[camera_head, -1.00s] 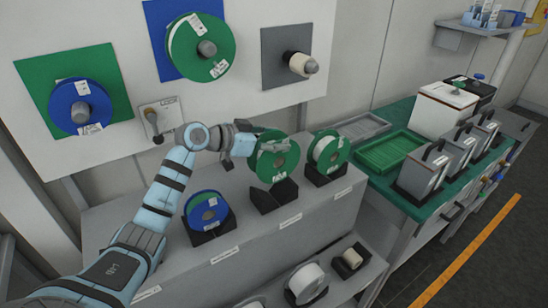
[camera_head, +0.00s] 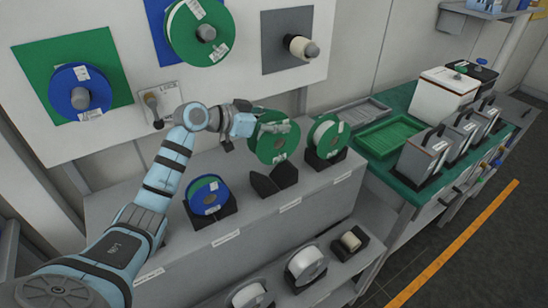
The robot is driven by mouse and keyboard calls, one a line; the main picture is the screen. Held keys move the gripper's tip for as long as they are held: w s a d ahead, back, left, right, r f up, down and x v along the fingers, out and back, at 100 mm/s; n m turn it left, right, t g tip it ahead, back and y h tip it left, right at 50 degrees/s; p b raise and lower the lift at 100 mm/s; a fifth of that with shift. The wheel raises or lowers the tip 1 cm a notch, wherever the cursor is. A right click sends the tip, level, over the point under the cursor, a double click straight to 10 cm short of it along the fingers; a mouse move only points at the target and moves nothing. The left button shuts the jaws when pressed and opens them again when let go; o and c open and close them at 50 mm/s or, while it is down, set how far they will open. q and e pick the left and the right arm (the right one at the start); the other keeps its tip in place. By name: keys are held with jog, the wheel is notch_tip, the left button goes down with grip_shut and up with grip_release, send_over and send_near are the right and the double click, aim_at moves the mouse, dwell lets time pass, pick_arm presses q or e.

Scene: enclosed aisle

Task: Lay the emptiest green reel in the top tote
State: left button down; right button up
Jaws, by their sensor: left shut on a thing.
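My left gripper (camera_head: 278,128) is shut on a green reel (camera_head: 270,148) with a white label. The reel hangs upright just above an empty-looking black cradle (camera_head: 272,182), apparently clear of it. The gripper covers its upper part. Another green reel (camera_head: 328,138), with white winding showing, stands in a cradle to its right. A third green reel (camera_head: 200,35) hangs on a wall peg before a blue panel. A green tote (camera_head: 396,136) and a grey tote (camera_head: 358,112) behind it lie on the bench at right. My right gripper is not in view.
A blue-and-green reel (camera_head: 207,193) sits in a cradle left of the held one. White reels (camera_head: 306,265) are on the lower shelf. Grey bins (camera_head: 424,155) and a white box (camera_head: 442,97) stand right of the totes. A blue reel (camera_head: 78,90) hangs on the wall.

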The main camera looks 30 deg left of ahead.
aim_at(252, 143)
pick_arm(q)
notch_tip(252, 143, down, 7)
jog(key=shift+r, duration=0.15)
jog(key=shift+f+b, duration=0.55)
jog(key=shift+b, duration=0.05)
jog(key=c, duration=0.8)
grip_release()
jog(key=shift+c, duration=0.2)
jog(key=shift+r, duration=0.1)
jog(key=shift+r+p, duration=0.4)
jog(key=shift+p, duration=0.05)
jog(key=b+v, duration=0.1)
jog(key=v, duration=1)
jog(key=shift+s+a, duration=0.25)
jog(key=shift+s, duration=0.05)
jog(key=shift+s+r, duration=0.1)
jog(key=shift+r, duration=0.15)
